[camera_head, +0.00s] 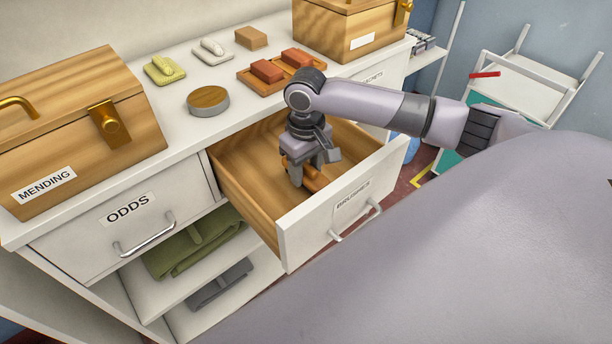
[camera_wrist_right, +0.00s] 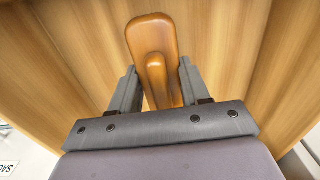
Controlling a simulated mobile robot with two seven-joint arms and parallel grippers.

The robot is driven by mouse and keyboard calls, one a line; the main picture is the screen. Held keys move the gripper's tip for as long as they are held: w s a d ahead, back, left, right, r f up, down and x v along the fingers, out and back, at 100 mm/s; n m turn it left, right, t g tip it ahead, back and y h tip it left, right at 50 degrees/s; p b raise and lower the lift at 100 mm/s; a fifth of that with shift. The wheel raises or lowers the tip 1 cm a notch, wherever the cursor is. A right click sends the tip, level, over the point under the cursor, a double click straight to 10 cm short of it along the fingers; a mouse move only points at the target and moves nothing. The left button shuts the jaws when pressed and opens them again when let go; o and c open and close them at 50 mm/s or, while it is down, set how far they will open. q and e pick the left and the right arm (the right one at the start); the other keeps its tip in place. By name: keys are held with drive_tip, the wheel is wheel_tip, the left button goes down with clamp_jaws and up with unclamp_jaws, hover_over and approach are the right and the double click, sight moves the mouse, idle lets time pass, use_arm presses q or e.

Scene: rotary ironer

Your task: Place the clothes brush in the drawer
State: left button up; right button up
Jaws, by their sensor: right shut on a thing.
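The open drawer (camera_head: 306,232), labelled BRUSHES, is pulled out of the white cabinet and has a wooden inside. My right gripper (camera_head: 304,175) reaches down into it from above. It is shut on the orange-brown wooden clothes brush (camera_head: 313,184), which is mostly hidden by the fingers in the head view. In the right wrist view the brush (camera_wrist_right: 150,35) shows between the two fingers (camera_wrist_right: 157,75), its rounded end pointing away over the wooden drawer floor. I cannot tell whether the brush touches the floor. My left gripper is not in view.
The MENDING box (camera_head: 75,140) stands on the counter at left, another wooden box (camera_head: 350,30) at the back. The ODDS drawer (camera_head: 130,222) is shut.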

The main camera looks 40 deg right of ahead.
sight(306, 164)
wheel_tip(306, 164, down, 3)
drive_tip(key=shift+r, duration=0.15)
drive_tip(key=o, duration=0.9)
drive_tip(key=shift+o, duration=0.2)
wheel_tip(306, 164, up, 12)
drive_tip(key=shift+r+p, duration=0.1)
drive_tip(key=shift+p, duration=0.75)
